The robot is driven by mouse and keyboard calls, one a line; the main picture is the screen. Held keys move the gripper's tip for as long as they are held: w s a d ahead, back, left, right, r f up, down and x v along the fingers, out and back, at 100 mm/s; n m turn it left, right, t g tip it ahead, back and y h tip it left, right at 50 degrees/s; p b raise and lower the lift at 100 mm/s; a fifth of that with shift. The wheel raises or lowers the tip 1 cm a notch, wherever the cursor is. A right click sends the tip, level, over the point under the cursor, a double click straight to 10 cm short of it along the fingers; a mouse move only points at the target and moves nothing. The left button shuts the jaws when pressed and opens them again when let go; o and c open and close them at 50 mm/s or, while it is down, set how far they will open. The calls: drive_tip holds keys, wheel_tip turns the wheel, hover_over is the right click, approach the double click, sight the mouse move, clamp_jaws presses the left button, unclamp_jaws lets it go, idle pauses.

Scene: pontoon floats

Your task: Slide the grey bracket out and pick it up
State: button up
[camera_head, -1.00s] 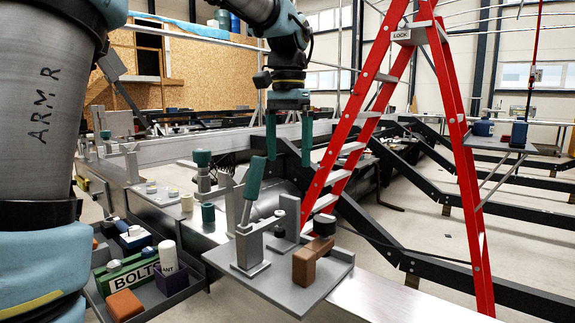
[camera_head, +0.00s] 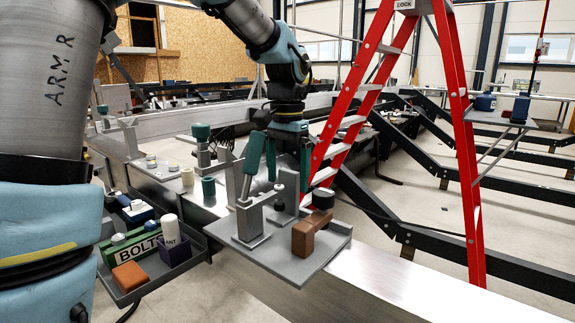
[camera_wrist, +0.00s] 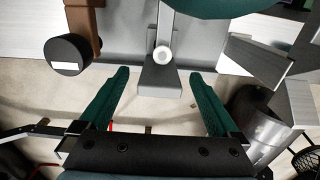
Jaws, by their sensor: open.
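The grey bracket (camera_head: 288,188) stands upright on a grey plate (camera_head: 327,250), beside a toggle clamp (camera_head: 250,225) with a teal handle (camera_head: 251,158) leaning up. The clamp's arm reaches over to the bracket's near side; whether its tip presses on it I cannot tell. My gripper (camera_head: 288,178) is open and empty, just above and behind the bracket. In the wrist view the bracket (camera_wrist: 160,83) shows between the two teal fingers, and the clamp's round pale tip (camera_wrist: 163,55) is just beyond it. The bracket's foot is partly hidden.
A brown block (camera_head: 309,235) and a black cylinder (camera_head: 323,199) stand right of the bracket. Grey fittings (camera_wrist: 258,62) stand to the right in the wrist view. A parts tray (camera_head: 150,288) is at left. A red ladder (camera_head: 345,130) stands close behind, right of my gripper.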

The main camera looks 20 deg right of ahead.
clamp_jaws()
idle(0.8)
drive_tip(key=shift+w, duration=0.2)
drive_tip(key=shift+w+a+p, duration=0.3)
drive_tip(key=shift+w+a, duration=0.1)
drive_tip(key=shift+w, duration=0.3)
drive_tip(key=shift+w+a+p, duration=0.35)
drive_tip(key=shift+w+a, duration=0.1)
drive_tip(key=shift+w, duration=0.25)
drive_tip(key=shift+w+a+p, duration=0.3)
drive_tip(key=shift+w+a, duration=0.1)
drive_tip(key=shift+w, duration=0.3)
unclamp_jaws()
